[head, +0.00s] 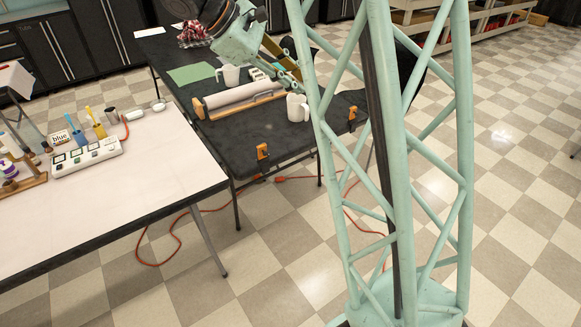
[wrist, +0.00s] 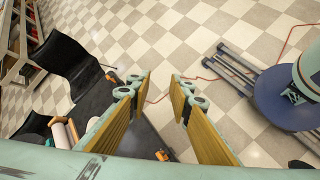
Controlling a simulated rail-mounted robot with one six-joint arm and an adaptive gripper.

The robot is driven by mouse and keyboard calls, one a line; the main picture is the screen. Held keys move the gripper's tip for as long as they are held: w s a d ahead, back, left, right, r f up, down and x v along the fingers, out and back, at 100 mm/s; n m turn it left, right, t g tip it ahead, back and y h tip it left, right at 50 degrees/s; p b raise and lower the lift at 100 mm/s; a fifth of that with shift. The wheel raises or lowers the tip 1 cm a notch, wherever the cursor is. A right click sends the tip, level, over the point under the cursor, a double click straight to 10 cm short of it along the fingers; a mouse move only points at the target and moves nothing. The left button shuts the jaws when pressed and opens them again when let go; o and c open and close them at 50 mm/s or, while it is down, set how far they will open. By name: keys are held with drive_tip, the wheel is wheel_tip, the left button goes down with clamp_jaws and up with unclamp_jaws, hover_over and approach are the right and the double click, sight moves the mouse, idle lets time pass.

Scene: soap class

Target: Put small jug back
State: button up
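Two white handled vessels stand upright on the black table (head: 258,138) in the head view. One jug (head: 297,107) is near the table's right edge, and the other jug (head: 229,75) is farther back, beside a green sheet. I cannot tell for sure which is the small jug. My gripper (head: 290,76) hangs above the back right part of the table, partly hidden by my blue-green lattice column. In the wrist view my gripper (wrist: 159,88) has its two yellow-padded fingers spread, with only floor between them. Neither jug shows clearly there.
A white roll (head: 232,95) on a wooden holder lies between the jugs. Orange clamps (head: 262,151) grip the table edge. A black chair (wrist: 72,62) stands beyond the black table in the wrist view.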

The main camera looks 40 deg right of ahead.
drive_tip(key=s+a+r+m+t+y, duration=0.3)
drive_tip(key=s+a+y, duration=0.1)
drive_tip(key=s+a, duration=0.9)
drive_tip(key=s+a+r+m+t+y, duration=0.3)
drive_tip(key=s+a, duration=0.9)
drive_tip(key=s, duration=0.8)
drive_tip(key=shift+a+m+y, duration=0.4)
drive_tip(key=shift+y, duration=0.4)
drive_tip(key=shift+a+r, duration=0.1)
